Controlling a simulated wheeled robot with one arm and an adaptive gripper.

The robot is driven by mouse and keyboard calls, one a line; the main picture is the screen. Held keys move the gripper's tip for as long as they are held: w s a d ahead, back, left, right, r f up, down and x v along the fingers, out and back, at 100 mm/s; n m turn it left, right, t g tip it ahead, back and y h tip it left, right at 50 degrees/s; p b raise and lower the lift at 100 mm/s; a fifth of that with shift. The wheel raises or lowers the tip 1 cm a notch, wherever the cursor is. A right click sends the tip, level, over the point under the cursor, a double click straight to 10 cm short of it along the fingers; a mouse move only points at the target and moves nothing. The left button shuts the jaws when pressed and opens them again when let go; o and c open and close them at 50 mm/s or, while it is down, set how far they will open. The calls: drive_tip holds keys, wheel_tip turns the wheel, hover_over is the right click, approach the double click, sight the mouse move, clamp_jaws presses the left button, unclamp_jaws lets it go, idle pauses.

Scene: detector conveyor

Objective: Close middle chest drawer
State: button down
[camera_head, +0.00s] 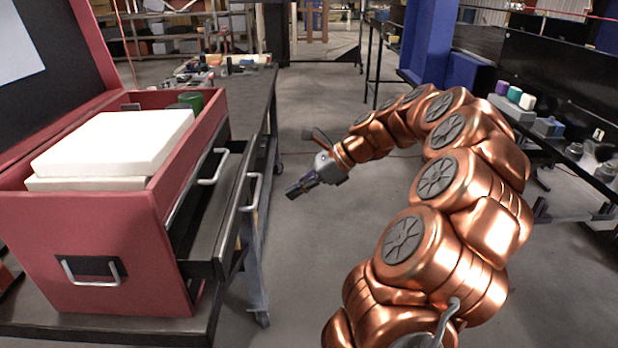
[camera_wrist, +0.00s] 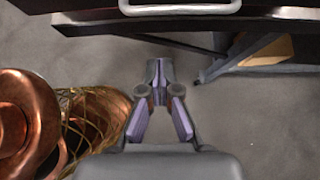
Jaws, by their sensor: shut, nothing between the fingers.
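A red tool chest (camera_head: 110,262) stands on a dark table at the left of the head view. A dark drawer (camera_head: 222,225), which looks like the middle one, is pulled out of its right side, with a silver handle (camera_head: 252,192) on its front. Another drawer handle (camera_head: 214,167) shows above and behind it, closer to the chest. My gripper (camera_head: 294,190) is shut and empty, right of the open drawer and apart from it. In the wrist view my gripper (camera_wrist: 160,68) points toward a dark drawer front with a silver handle (camera_wrist: 180,9) at the top edge.
A dark workbench (camera_head: 250,90) with small items runs behind the chest. A shelf with cups (camera_head: 514,95) stands at the right. The floor (camera_head: 310,260) between is clear.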

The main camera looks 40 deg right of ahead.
drive_tip(key=shift+w+a+f+p, duration=0.2)
drive_tip(key=shift+w+a+p, duration=0.2)
drive_tip(key=shift+w+a, duration=0.65)
drive_tip(key=shift+w+a+f+p, duration=0.2)
drive_tip(key=shift+w+a+p, duration=0.2)
drive_tip(key=shift+w+a, duration=0.65)
drive_tip(key=shift+s+a, duration=0.1)
drive_tip(key=shift+a, duration=0.05)
